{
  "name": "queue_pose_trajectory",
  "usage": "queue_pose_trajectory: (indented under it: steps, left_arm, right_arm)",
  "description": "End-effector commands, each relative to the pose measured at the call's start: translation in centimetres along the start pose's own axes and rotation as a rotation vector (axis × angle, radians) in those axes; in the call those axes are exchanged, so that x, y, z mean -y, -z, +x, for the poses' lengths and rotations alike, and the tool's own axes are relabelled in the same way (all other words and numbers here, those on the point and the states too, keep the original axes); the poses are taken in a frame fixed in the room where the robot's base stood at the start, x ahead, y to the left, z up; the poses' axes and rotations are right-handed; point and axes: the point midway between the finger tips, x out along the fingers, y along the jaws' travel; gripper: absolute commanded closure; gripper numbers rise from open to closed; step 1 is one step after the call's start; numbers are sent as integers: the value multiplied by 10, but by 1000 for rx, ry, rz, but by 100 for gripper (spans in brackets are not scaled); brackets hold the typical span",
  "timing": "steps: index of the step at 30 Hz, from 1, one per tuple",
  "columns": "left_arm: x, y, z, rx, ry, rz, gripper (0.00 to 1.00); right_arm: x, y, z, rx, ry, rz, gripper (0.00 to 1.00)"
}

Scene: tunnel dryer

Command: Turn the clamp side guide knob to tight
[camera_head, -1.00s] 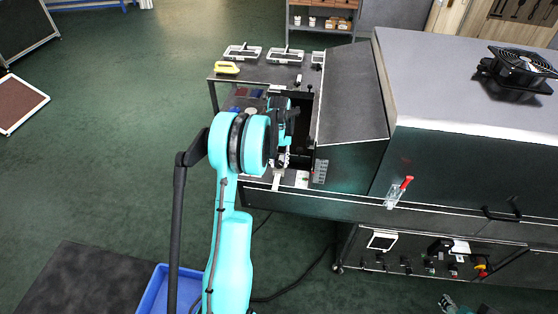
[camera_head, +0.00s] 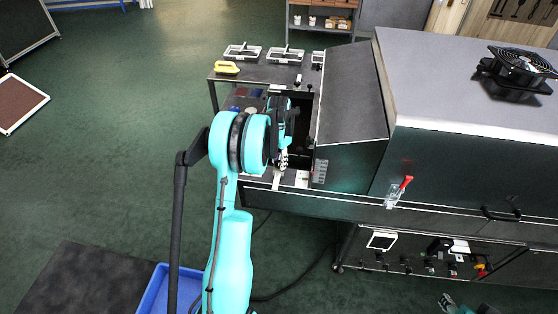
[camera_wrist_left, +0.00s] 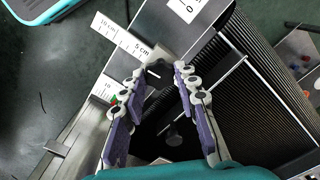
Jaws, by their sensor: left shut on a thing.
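My left gripper (camera_head: 282,163) reaches down at the near left end of the dryer, over the side guide. In the left wrist view its two purple-padded fingers (camera_wrist_left: 158,72) stand on either side of a small grey and dark piece, which looks like the clamp knob (camera_wrist_left: 156,69), and are shut on it. The fingers hide much of the knob, so its tightness cannot be read. A scale marked in cm (camera_wrist_left: 128,38) lies just beyond it. What seems to be my right gripper (camera_head: 447,302) shows only partly at the bottom edge, its jaws unclear.
A ribbed dark conveyor belt (camera_wrist_left: 260,105) runs beside the fingers. The grey dryer hood (camera_head: 350,95) stands close right of the left gripper. A red-handled latch (camera_head: 405,184) is on the dryer's side. A yellow-handled tool (camera_head: 227,68) lies on the table behind.

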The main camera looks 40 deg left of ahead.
Motion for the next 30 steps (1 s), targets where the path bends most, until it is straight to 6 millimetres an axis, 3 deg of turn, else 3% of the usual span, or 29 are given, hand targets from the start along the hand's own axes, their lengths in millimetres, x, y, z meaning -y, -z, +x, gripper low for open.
queue_pose_trajectory:
  steps: [23, 24, 25, 26, 30]
  left_arm:
    - [0, 0, 1, 1, -1, 101, 99]
    - [0, 0, 1, 1, -1, 101, 62]
    - [0, 0, 0, 1, -1, 100, 54]
    - [0, 0, 0, 1, -1, 100, 49]
    - [0, 0, 0, 1, -1, 100, 49]
  right_arm:
    - [0, 0, 0, 0, 0, 0, 58]
    - [0, 0, 0, 0, 0, 0, 58]
    - [0, 0, 0, 0, 0, 0, 58]
    - [0, 0, 0, 0, 0, 0, 58]
    - [0, 0, 0, 0, 0, 0, 58]
